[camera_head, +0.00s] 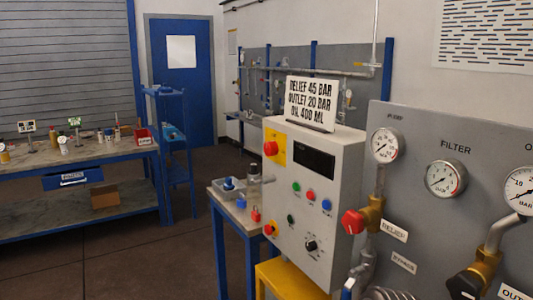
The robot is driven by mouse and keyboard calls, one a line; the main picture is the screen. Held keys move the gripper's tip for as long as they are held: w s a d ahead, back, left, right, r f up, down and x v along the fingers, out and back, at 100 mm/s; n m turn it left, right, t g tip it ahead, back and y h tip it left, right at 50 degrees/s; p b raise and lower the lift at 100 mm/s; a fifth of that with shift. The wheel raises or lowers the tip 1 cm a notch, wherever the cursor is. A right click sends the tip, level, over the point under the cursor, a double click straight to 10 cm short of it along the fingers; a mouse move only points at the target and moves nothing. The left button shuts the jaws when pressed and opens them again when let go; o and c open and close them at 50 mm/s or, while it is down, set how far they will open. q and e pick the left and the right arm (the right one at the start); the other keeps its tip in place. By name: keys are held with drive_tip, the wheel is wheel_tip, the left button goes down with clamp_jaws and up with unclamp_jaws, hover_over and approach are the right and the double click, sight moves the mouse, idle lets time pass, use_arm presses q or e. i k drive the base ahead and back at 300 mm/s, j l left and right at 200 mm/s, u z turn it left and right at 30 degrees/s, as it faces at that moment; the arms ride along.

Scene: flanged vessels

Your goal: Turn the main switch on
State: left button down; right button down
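A light grey control box (315,205) stands right of the middle on a yellow stand. A small red knob on a yellow base (271,229) is at its lower left; it looks like the main switch, but its setting is too small to read. A larger red button on a yellow plate (271,148) is at the upper left. A black rotary knob (311,246) is at the lower middle. The display (314,161) is dark. Neither of my grippers is in view.
A grey gauge panel (420,180) with a red valve handle (353,221) stands close on the right. A small blue-legged table (228,209) is behind the box's left side. A workbench (90,155) is at the left. The floor between is clear.

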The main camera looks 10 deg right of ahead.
sight(271, 148)
drive_tip(key=i+j+z, duration=0.1)
drive_tip(key=i+j, duration=0.35)
drive_tip(key=j, duration=0.2)
drive_tip(key=i+j+z, duration=0.25)
drive_tip(key=i+j, duration=0.2)
drive_tip(key=j, duration=0.25)
drive_tip(key=i+j+z, duration=0.1)
drive_tip(key=j, duration=0.25)
drive_tip(key=i+j, duration=0.25)
drive_tip(key=j, duration=0.15)
drive_tip(key=i+j+z, duration=0.15)
drive_tip(key=j, duration=0.2)
